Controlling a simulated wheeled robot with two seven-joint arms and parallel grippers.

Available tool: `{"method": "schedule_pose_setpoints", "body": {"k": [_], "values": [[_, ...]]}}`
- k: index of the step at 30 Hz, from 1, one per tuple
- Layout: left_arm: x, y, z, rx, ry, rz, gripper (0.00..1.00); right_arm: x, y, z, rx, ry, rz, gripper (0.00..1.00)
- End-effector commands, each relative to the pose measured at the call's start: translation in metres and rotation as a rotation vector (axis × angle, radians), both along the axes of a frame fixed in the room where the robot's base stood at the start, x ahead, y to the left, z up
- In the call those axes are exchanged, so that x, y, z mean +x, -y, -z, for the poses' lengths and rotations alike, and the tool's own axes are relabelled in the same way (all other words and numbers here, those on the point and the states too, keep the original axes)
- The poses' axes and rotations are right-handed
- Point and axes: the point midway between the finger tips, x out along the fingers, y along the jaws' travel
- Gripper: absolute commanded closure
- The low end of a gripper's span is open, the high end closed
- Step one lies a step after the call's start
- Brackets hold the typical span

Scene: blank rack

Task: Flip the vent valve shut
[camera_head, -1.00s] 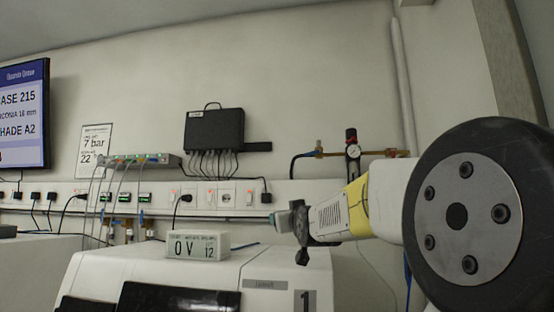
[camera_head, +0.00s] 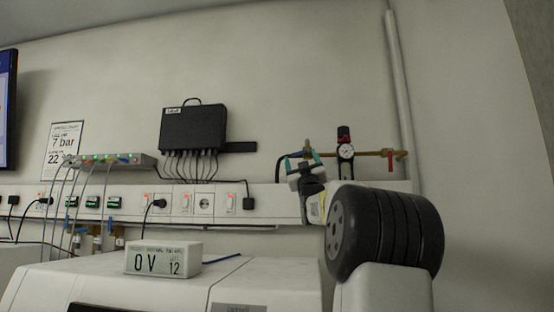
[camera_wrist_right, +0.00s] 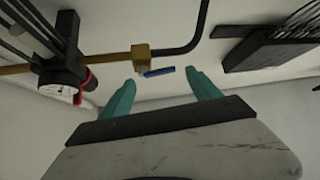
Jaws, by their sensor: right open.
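A brass valve block (camera_wrist_right: 143,52) with a short blue lever (camera_wrist_right: 158,71) is on the wall pipe in the right wrist view. The lever points right, roughly along the pipe and slightly tilted. The block also shows in the head view (camera_head: 307,146), just above my right gripper (camera_head: 302,161), which hides the lever there. My right gripper is open, and its teal fingertips stand either side of the lever in the wrist view (camera_wrist_right: 160,78), apparently apart from it. A red handle (camera_head: 390,161) hangs at the pipe's right end. No label shows which is the vent valve. My left gripper is out of view.
A regulator with a gauge (camera_head: 345,151) sits on the pipe right of the block. A black box (camera_head: 193,128) with cables hangs to the left. A white socket trunking (camera_head: 270,203) runs below. A display block (camera_head: 163,259) stands on a white machine.

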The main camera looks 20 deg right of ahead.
Motion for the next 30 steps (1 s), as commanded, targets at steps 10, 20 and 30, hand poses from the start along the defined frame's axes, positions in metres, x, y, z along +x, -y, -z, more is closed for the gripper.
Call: {"method": "schedule_pose_setpoints", "body": {"k": [10, 20, 30], "values": [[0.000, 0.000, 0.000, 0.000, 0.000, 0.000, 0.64, 0.019, 0.006, -0.019, 0.000, 0.000, 0.000, 0.28], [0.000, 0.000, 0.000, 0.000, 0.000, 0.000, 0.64, 0.019, 0.006, -0.019, 0.001, -0.001, 0.000, 0.46], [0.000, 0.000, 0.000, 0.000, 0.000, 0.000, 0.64, 0.021, 0.002, -0.019, 0.021, 0.012, -0.007, 0.83]]}}
